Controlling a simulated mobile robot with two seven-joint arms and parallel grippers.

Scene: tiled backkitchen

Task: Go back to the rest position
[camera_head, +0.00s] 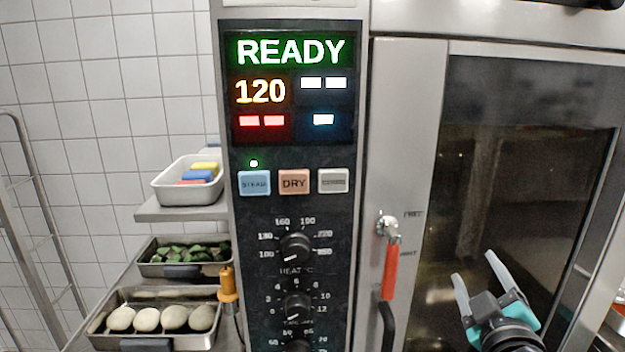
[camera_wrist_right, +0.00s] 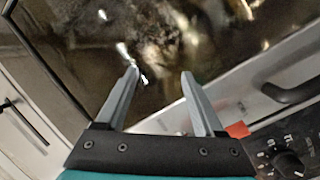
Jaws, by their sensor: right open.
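My right gripper (camera_head: 482,280) is open and empty in front of the oven's dark glass door (camera_head: 500,150), at the lower right of the head view. In the right wrist view its two fingers (camera_wrist_right: 160,88) stand apart with nothing between them, and the glass lies beyond. My left gripper does not show in either view.
The oven's control panel (camera_head: 294,140) reads READY and 120. A red door handle (camera_head: 390,270) is left of my right gripper. A white tray with coloured blocks (camera_head: 190,194), a tray of greens (camera_head: 160,268) and a tray of pale dough balls (camera_head: 100,340) stand at the left.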

